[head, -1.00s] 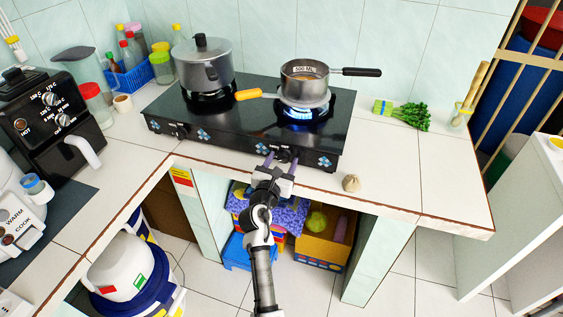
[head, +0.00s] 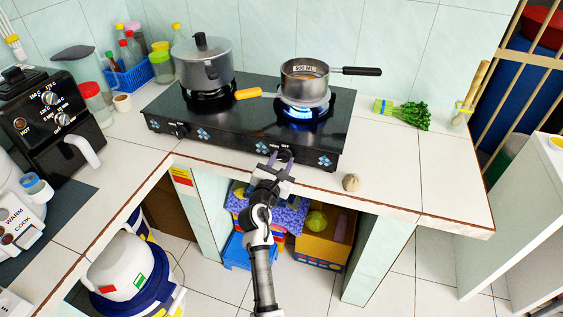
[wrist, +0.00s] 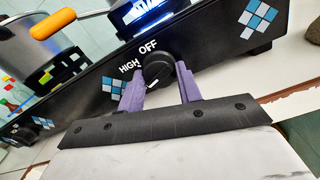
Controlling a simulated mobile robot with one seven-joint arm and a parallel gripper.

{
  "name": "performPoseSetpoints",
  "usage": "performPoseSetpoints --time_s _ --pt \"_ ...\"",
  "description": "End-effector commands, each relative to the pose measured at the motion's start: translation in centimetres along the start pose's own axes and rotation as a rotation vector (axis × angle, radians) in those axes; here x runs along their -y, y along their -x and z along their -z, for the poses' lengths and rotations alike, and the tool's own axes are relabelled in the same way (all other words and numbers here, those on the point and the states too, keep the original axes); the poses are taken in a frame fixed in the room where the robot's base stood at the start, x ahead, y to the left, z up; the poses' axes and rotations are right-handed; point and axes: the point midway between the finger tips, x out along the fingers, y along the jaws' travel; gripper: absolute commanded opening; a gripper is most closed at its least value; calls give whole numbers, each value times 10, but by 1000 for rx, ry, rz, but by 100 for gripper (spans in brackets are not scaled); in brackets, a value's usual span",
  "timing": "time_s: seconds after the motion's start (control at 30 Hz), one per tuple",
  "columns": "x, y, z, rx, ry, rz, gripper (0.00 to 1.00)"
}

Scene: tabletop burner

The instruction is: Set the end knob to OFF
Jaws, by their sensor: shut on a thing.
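The end knob (wrist: 157,72) is a black dial on the front panel of the black two-burner stove (head: 235,132). In the wrist view the words HIGH and OFF are printed above it, and its white mark points down and left, away from OFF. My gripper (wrist: 158,76) has its purple fingers on both sides of the knob, shut on it. In the head view my gripper (head: 280,157) is at the stove's front right, mostly hiding the knob. A blue flame (head: 301,112) burns under the right-hand saucepan (head: 304,92).
A lidded grey pot (head: 203,65) stands on the left burner. An orange handle (head: 248,94) sticks out between the burners.

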Motion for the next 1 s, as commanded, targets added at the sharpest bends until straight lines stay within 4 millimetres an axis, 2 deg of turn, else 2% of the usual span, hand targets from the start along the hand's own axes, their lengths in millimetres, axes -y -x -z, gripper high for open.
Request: performPoseSetpoints --time_s 1.0 --pt "-1 0 2 -1 -961 0 12"
